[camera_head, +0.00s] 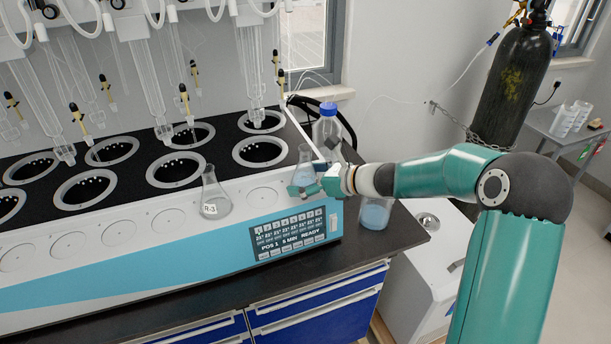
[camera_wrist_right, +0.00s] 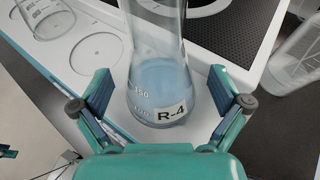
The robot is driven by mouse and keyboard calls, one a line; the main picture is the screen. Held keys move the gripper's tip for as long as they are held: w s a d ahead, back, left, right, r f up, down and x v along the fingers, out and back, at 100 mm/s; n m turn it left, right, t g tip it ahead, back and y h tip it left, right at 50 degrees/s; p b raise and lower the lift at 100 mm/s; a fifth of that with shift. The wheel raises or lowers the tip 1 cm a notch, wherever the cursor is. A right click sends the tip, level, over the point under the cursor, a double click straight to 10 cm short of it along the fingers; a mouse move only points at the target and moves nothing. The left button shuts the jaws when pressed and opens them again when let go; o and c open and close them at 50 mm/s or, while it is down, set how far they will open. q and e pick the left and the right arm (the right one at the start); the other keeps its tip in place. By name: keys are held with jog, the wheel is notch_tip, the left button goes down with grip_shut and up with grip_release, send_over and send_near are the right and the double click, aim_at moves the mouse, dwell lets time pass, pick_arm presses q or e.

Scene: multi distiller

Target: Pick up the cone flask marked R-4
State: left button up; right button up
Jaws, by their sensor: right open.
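The cone flask marked R-4 (camera_wrist_right: 160,85) is clear glass with pale blue liquid and a white label facing my right wrist camera. In the head view the flask (camera_head: 305,157) stands upright at the right end of the white distiller top, partly hidden by the gripper. My right gripper (camera_wrist_right: 160,98) is open, with one finger on each side of the flask's lower body and a gap visible on both sides. In the head view the right gripper (camera_head: 308,182) is low beside the flask. My left gripper is not seen in the head view.
A second labelled flask (camera_head: 215,196) stands left on the distiller's (camera_head: 165,215) front ledge. A blue-capped bottle (camera_head: 327,128) is behind the gripper. A flask with blue liquid (camera_head: 376,213) stands on the dark bench (camera_head: 405,240) to the right. Glass tubes hang over the round wells.

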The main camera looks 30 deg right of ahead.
jog(key=c, duration=1.2)
jog(key=shift+c, duration=0.7)
jog(key=shift+r, duration=0.15)
